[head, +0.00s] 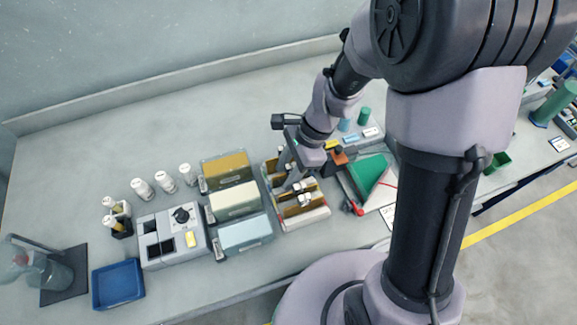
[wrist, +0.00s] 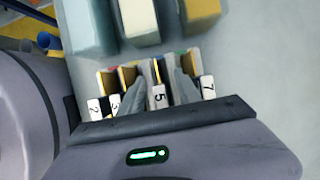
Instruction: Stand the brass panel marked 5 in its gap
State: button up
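The rack (head: 306,224) stands on the bench with upright brass panels in it, under my gripper. In the wrist view a row of white number tags shows 2 (wrist: 94,109), 3 (wrist: 116,103), 5 and 7 (wrist: 208,88). The panel marked 5 (wrist: 158,97) stands upright in line with the others, between 3 and 7. My gripper (wrist: 160,80) has its fingers apart, one on each side of panel 5, with a visible space beside it. It also shows over the rack in the head view (head: 294,182). The panel's lower edge is hidden.
Brass, cream and pale blue boxes (head: 240,234) stand just left of the rack. A green wedge-shaped piece (head: 366,173) lies close on its right. A grey station (head: 172,236) and a blue tray (head: 118,285) are farther left. The bench behind is mostly clear.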

jog(key=p+v, duration=0.6)
jog(key=v, duration=1.1)
jog(key=shift+r, duration=0.15)
